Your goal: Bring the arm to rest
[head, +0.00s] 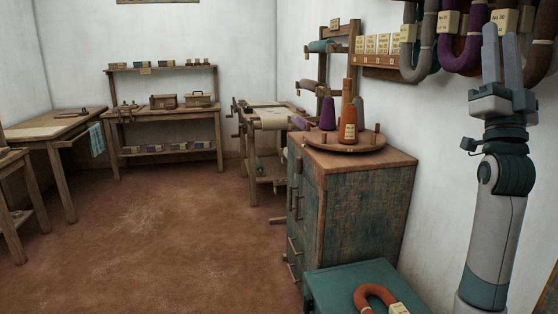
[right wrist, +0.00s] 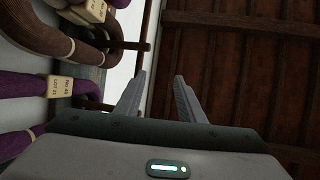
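My right arm stands upright at the right of the head view, its gripper (head: 502,45) pointing up. The two fingers are apart with nothing between them. In the right wrist view the same gripper (right wrist: 157,85) shows both fingers spread, with a clear gap and the dark ceiling beyond. Hanging yarn hanks are close to the gripper: a purple one (head: 473,46) in the head view, and a brown one (right wrist: 62,35) to the left in the wrist view. I cannot tell whether the arm touches them. My left gripper is not in view.
A blue-green cabinet (head: 366,215) bears a round wooden tray with yarn cones (head: 348,112). A teal stool or table (head: 335,284) holds an orange hank (head: 372,296). Work tables (head: 60,128) and a shelf bench (head: 165,115) stand farther back. The brown floor (head: 180,230) is clear.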

